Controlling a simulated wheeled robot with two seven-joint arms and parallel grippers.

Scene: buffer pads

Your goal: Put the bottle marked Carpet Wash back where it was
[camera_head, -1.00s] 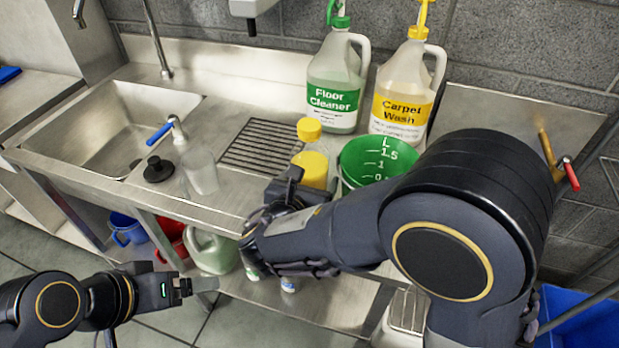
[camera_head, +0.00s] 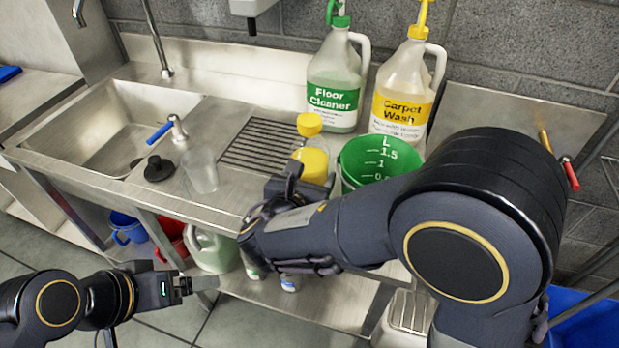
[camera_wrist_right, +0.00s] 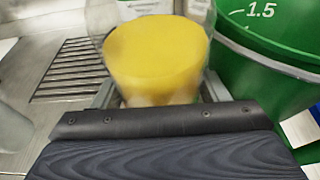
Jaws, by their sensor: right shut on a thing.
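A large jug marked Carpet Wash (camera_head: 403,100), with a yellow label and yellow pump top, stands upright at the back of the counter. My right gripper (camera_wrist_right: 160,92) is shut on a smaller clear bottle (camera_head: 312,162) with yellow liquid and a yellow cap, near the counter's front. The bottle fills the top middle of the right wrist view (camera_wrist_right: 158,55). No label shows on it, and my gripper hides its base, so I cannot tell whether it touches the counter. My left gripper (camera_head: 187,286) hangs low in front of the counter, away from the bottles; its jaw opening is unclear.
A green measuring bucket (camera_head: 375,165) stands close right of the held bottle. A Floor Cleaner jug (camera_head: 335,90) stands behind, left of Carpet Wash. A drain grid (camera_head: 258,145), clear cup (camera_head: 203,173), black round piece (camera_head: 158,169) and sink (camera_head: 110,125) lie left. Bottles occupy the lower shelf.

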